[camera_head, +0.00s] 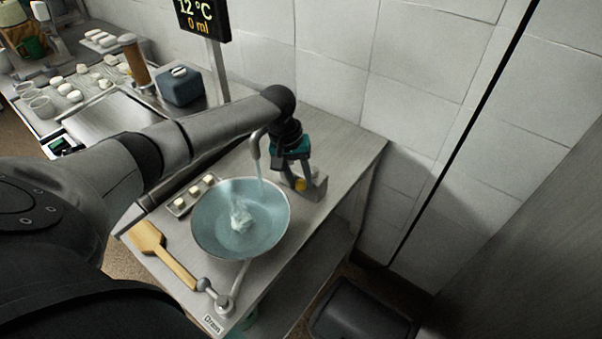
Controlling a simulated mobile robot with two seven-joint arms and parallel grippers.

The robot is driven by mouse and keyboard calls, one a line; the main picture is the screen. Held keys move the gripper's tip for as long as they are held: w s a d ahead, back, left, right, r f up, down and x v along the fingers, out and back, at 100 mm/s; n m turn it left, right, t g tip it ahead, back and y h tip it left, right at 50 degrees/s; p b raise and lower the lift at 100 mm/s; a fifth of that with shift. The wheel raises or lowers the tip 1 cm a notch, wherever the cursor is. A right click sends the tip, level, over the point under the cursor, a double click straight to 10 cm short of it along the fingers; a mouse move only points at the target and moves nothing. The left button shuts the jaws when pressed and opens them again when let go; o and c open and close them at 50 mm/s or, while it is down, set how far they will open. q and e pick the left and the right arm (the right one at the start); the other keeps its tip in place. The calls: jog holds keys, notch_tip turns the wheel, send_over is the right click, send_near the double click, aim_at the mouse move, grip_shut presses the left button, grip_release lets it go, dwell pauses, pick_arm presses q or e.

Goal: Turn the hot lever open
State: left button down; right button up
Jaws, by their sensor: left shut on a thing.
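My left arm reaches over from the left, and its gripper (302,186) points down at the right of the bowl, behind the tap spout. Its fingers are shut on a small lever, mostly hidden by them; a yellow spot (300,185) shows between the fingertips. I cannot read any hot or cold mark there. The curved metal tap spout (256,146) stands left of the gripper. A pale stream falls from it into the round blue-green bowl (205,242), where the water looks stirred. My right gripper is not in view.
A display (203,17) at the back reads 12 °C and 0 ml. A wooden paddle (150,240), a small tray (181,207) with white pieces, and a ball-ended drain lever (222,303) surround the bowl. A tiled wall (400,110) stands close behind on the right.

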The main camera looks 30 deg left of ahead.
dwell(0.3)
pick_arm(q)
jog(key=c, duration=0.5)
grip_release()
jog(key=shift+c, duration=0.2)
